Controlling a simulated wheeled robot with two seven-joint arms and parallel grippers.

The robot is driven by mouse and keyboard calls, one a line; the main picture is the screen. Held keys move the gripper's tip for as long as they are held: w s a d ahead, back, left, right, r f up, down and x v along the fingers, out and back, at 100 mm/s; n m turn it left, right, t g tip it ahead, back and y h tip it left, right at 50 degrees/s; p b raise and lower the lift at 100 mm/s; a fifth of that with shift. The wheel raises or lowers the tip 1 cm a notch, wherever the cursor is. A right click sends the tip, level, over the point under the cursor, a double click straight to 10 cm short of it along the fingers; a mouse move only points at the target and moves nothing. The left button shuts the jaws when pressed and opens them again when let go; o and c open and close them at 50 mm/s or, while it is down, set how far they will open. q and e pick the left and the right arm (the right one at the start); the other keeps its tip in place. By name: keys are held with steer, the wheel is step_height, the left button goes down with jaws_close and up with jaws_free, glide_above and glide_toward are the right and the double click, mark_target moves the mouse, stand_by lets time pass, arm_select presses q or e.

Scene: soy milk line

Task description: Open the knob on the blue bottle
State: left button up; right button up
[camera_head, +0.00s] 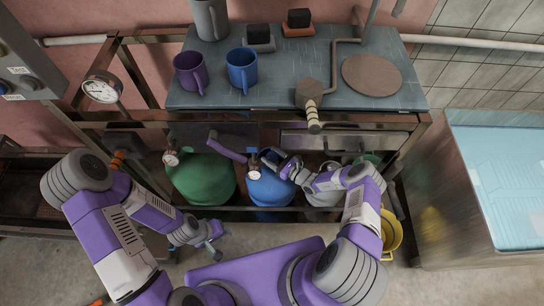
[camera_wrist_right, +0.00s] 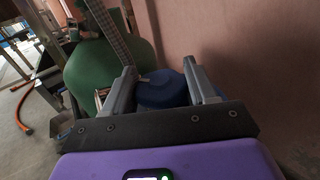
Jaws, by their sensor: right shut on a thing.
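The blue bottle (camera_head: 268,188) stands under the work table, with a small round gauge (camera_head: 253,173) at its top. My right gripper (camera_head: 268,156) is at the top of this bottle, coming in from the right. In the right wrist view its two fingers (camera_wrist_right: 160,78) stand apart on either side of the bottle's top, where a dark blue rounded part (camera_wrist_right: 162,92) shows. The gripper is shut on the knob, which is largely hidden by the fingers. My left gripper (camera_head: 219,240) is low in front of the green bottle, empty, and looks open.
A green bottle (camera_head: 203,182) with its own gauge (camera_head: 170,158) stands left of the blue one. A yellow ring-shaped item (camera_head: 392,236) lies at the right.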

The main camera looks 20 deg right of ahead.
steer(key=n+g+y, duration=0.4)
steer(key=g+y, duration=0.1)
steer(key=shift+w+r+n, duration=0.1)
steer(key=shift+w+n, duration=0.05)
steer(key=shift+n, duration=0.15)
steer(key=shift+w+n+g+y, duration=0.1)
steer(key=shift+n+g+y, duration=0.2)
steer(key=shift+n+g, duration=0.3)
steer(key=shift+d+r+n+g, duration=0.1)
steer(key=shift+n+g, duration=0.2)
steer(key=shift+g, duration=0.6)
steer(key=o, duration=0.7)
steer(key=shift+o, duration=1.2)
steer(key=shift+s, duration=0.2)
